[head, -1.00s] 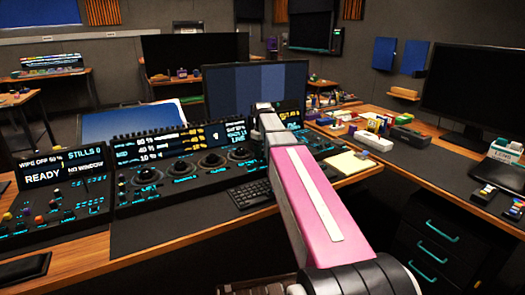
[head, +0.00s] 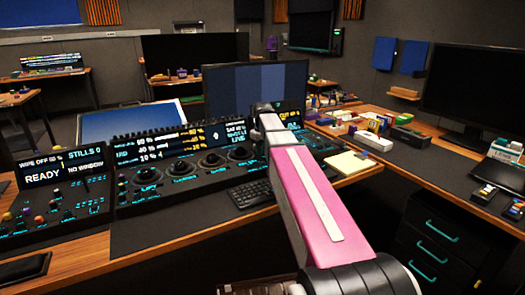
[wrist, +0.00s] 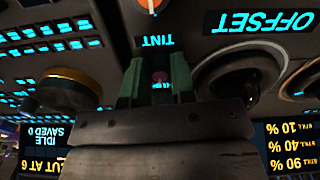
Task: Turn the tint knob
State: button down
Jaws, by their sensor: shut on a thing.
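The label TINT (wrist: 157,41) reads upside down just beyond the fingertips. In the head view, my pink arm reaches over the right part of the control panel (head: 150,192) and hides the gripper and the knob.
A large round control (wrist: 242,82) under the OFFSET label is close to the right of the fingers. A yellow-rimmed dial (wrist: 72,88) is at the left. A keyboard (head: 250,193) and a yellow note pad (head: 350,163) lie near the arm.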

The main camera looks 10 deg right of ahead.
jog(key=m, duration=0.5)
jog(key=shift+m, duration=0.4)
dwell(0.4)
jog(key=c, duration=1)
grip_release()
jog(key=shift+o, duration=0.2)
notch_tip(320, 180, up, 11)
jog(key=shift+f, duration=0.1)
